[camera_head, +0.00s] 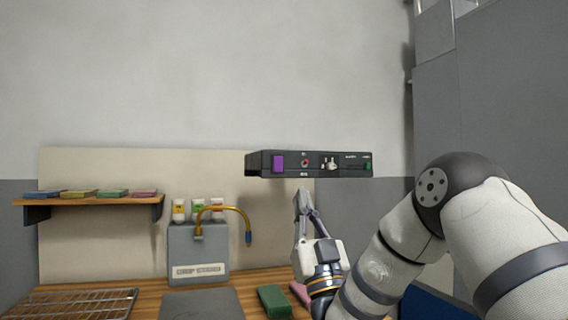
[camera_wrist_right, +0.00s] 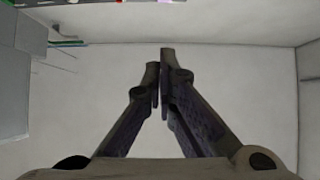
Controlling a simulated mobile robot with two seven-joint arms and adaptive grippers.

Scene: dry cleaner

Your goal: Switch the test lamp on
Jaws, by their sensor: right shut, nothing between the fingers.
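A black control box (camera_head: 258,163) is fixed in front of the beige back panel, above the bench. Its front carries a purple square (camera_head: 278,163), a small red part (camera_head: 305,163), a pale lever-like part (camera_head: 330,164) and a green part at the right end. Which of these belongs to the test lamp I cannot tell. My right gripper (camera_head: 303,195) is shut and empty, pointing up just below the box, apart from it as far as I can see. In the right wrist view the closed fingers (camera_wrist_right: 162,75) point toward the box's edge (camera_wrist_right: 105,3) at the top. My left gripper is not in view.
A grey box (camera_head: 198,250) with a curved brass pipe (camera_head: 235,209) stands on the wooden bench (camera_head: 255,276). A wire rack (camera_head: 75,302), a dark plate (camera_head: 200,305) and a green block (camera_head: 274,300) lie in front. A shelf (camera_head: 90,201) holds several coloured pieces at left.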

